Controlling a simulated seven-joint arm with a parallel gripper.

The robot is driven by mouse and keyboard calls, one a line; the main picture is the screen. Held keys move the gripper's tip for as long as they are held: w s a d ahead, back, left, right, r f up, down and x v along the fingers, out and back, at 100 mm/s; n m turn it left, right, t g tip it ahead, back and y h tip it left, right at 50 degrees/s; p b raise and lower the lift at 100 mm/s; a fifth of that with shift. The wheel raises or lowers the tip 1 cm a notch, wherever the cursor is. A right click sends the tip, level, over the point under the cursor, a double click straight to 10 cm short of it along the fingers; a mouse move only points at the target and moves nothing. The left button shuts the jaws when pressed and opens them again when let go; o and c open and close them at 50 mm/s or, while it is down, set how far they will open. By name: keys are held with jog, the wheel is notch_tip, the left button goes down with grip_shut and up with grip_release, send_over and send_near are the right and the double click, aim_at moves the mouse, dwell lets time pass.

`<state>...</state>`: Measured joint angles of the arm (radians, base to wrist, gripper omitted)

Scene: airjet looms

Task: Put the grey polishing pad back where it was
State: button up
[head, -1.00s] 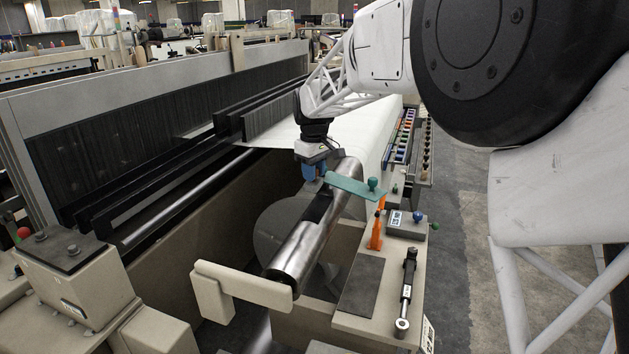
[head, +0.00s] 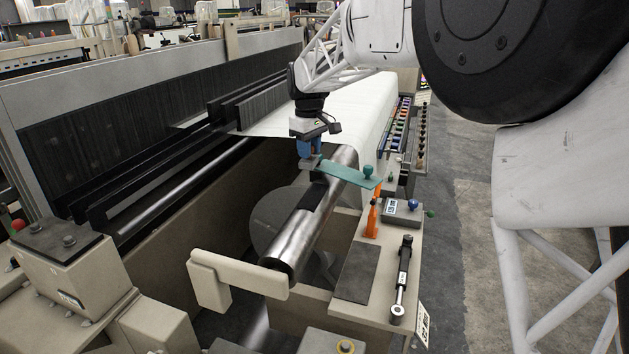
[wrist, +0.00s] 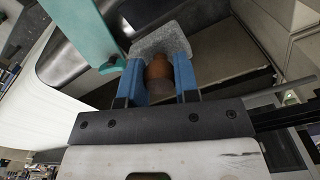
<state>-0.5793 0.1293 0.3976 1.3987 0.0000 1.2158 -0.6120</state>
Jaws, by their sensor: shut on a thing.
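The grey polishing pad (wrist: 160,41) is a rough grey block with a brown wooden knob (wrist: 158,76). In the wrist view, the blue fingers of my gripper (wrist: 158,80) are shut on it, one on each side of the knob. In the head view, my gripper (head: 310,150) is over the far part of the metal roller (head: 310,225), left of a teal plate (head: 340,174). There the pad is too small and covered to make out clearly. I cannot tell whether it touches the roller.
The teal plate with its ball knob also shows close to the pad in the wrist view (wrist: 85,30). The bench on the right holds a dark mat (head: 357,272), a black gauge-like tool (head: 402,280), an orange bottle (head: 372,218) and a grey box with a display (head: 402,210).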

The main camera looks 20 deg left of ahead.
jog(key=shift+d, duration=0.1)
jog(key=s+d+f+m, duration=0.4)
jog(key=s+d+f, duration=1.8)
jog(key=s+d, duration=0.2)
jog(key=shift+s+f+m, duration=0.3)
jog(key=shift+s+f, duration=0.05)
jog(key=shift+s, duration=0.75)
jog(key=shift+w, duration=0.1)
jog(key=w+a, duration=0.2)
jog(key=w, duration=0.2)
jog(key=w+a+f, duration=0.1)
jog(key=w+a, duration=0.1)
jog(key=w, duration=0.3)
jog(key=w+a, duration=0.2)
jog(key=w, duration=0.3)
jog(key=shift+w+a+f, duration=0.15)
jog(key=shift+a+f, duration=0.1)
jog(key=shift+a, duration=0.1)
jog(key=shift+f, duration=1.75)
jog(key=shift+f, duration=0.1)
